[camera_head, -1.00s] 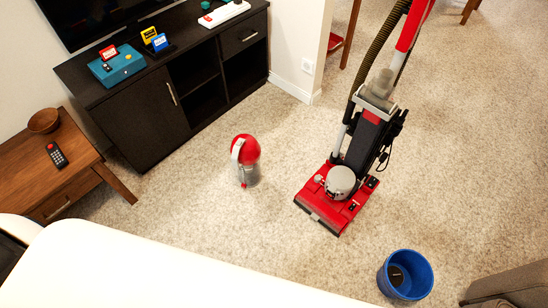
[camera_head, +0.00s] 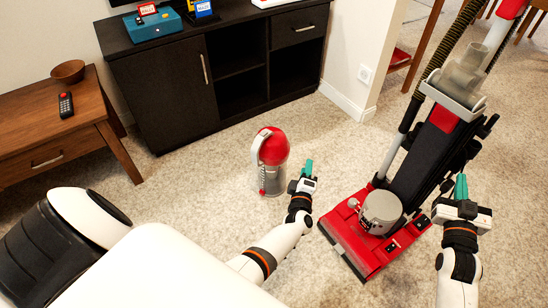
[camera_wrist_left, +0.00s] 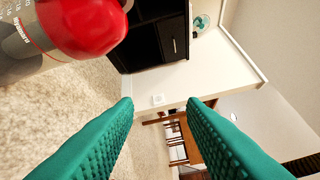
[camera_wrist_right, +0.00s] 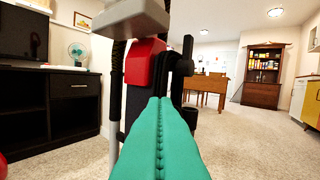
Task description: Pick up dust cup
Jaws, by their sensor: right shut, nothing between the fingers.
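The dust cup (camera_head: 272,150), with a red domed top, pale handle and clear grey lower part, stands upright on the carpet in the head view. Its red top (camera_wrist_left: 82,26) fills the upper left of the left wrist view. My left gripper (camera_head: 307,170) is just right of the dust cup, apart from it; in the left wrist view its green fingers (camera_wrist_left: 160,102) are spread and empty. My right gripper (camera_head: 461,187) is by the right side of the vacuum; its green fingers (camera_wrist_right: 160,102) are pressed together with nothing between them.
The red and black upright vacuum (camera_head: 345,232) stands right of the dust cup, close to both arms. A black cabinet (camera_head: 165,88) is behind, and a wooden side table (camera_head: 50,140) with a bowl and remote is at left. Carpet around the cup is clear.

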